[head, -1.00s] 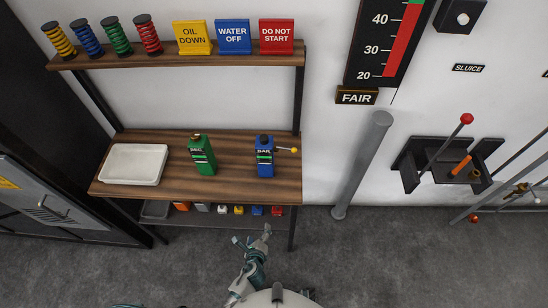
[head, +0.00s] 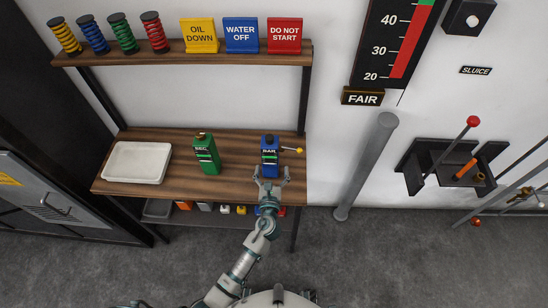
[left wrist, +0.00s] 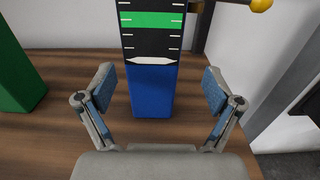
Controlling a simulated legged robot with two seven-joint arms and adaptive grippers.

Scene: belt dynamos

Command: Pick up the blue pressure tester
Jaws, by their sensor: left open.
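The blue pressure tester (head: 270,156) stands upright on the wooden table near its right end, with a lever tipped by a yellow knob on its right side. My left gripper (head: 271,175) is open at the table's front edge, just in front of the tester. In the left wrist view the tester's blue lower body (left wrist: 152,92) stands beyond and between the two spread fingers of the left gripper (left wrist: 158,88). Its dark face has a green band, and its top is cut off there. No finger appears to touch it. My right gripper is not seen.
A green device (head: 207,155) stands left of the tester, and a white tray (head: 137,162) lies at the left end of the wooden table (head: 235,180). A shelf (head: 190,55) with coloured springs and signs is above. A grey pole (head: 366,165) stands to the right.

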